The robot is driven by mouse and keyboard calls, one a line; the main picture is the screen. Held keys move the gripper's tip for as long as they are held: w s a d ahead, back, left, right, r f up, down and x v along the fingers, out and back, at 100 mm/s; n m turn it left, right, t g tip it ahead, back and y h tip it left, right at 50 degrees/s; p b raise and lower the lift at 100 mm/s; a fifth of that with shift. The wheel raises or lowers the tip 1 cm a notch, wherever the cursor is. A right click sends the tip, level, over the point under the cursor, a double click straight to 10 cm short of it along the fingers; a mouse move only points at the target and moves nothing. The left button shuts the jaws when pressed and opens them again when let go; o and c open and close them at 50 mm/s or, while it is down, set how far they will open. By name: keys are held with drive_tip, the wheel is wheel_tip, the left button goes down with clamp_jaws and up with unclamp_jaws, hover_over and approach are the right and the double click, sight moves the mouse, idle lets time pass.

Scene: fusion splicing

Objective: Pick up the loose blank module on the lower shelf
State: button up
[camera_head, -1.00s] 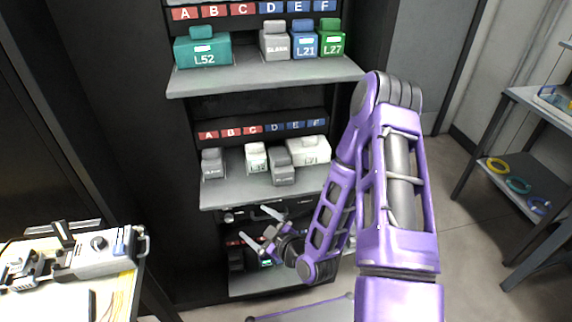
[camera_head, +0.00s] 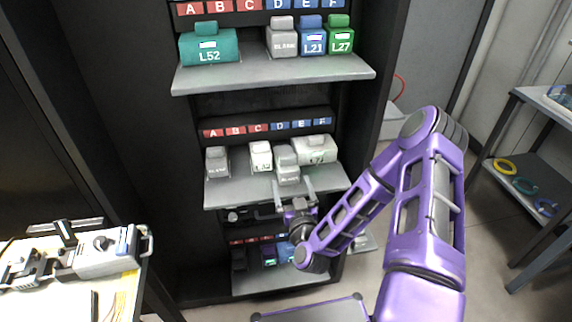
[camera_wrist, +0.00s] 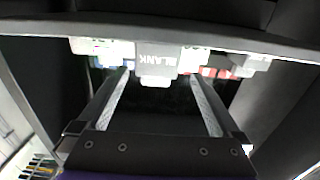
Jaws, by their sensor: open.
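The loose blank module (camera_head: 288,170) is a grey block on the middle shelf, set forward of the row toward the shelf's front edge. In the wrist view the BLANK-labelled module (camera_wrist: 157,60) appears upside down, between my finger tips in the picture. My gripper (camera_head: 293,184) is open and empty at the front edge of that shelf, just below and in front of the module. Its two fingers point up toward the shelf, one to each side of the module. In the wrist view, my gripper (camera_wrist: 158,76) shows a clear gap between its fingers. I cannot tell any contact.
Another grey blank (camera_head: 217,164) stands at the left of this shelf (camera_head: 240,192). White modules stand beside the loose one: one on its left (camera_head: 261,157), one close on its right (camera_head: 318,150). The upper shelf (camera_head: 270,77) holds several modules. A workbench (camera_head: 120,290) stands lower left.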

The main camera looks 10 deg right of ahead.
sight(288, 168)
drive_tip(key=w, duration=0.7)
drive_tip(key=shift+w+d, duration=0.25)
drive_tip(key=shift+w, duration=0.1)
drive_tip(key=c, duration=1.3)
